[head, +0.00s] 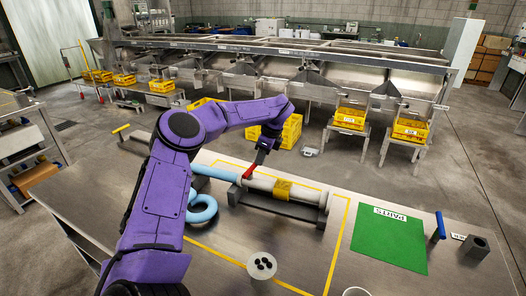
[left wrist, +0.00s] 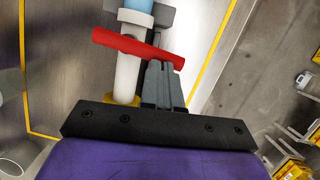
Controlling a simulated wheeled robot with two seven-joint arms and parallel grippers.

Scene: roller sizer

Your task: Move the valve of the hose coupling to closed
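The hose coupling (head: 300,190) is a pale pipe with a yellow band, lying in a dark grey cradle (head: 285,208) on the bench. A light blue hose (head: 215,172) joins its left end. The valve's red lever (head: 248,173) is at the hose end; in the left wrist view the lever (left wrist: 125,44) lies across the pipe (left wrist: 128,75), slightly slanted. My left gripper (head: 264,153) is above the coupling; in the wrist view its fingers (left wrist: 160,68) are together, right beside the lever's right part. Whether they touch it is unclear. My right gripper is not in view.
A green PARTS mat (head: 390,240) lies at right, with a blue-handled tool (head: 439,228) and a grey block (head: 475,247) beyond it. A round dish (head: 262,266) with black pieces is near the front. Yellow crates (head: 350,118) stand beyond the bench.

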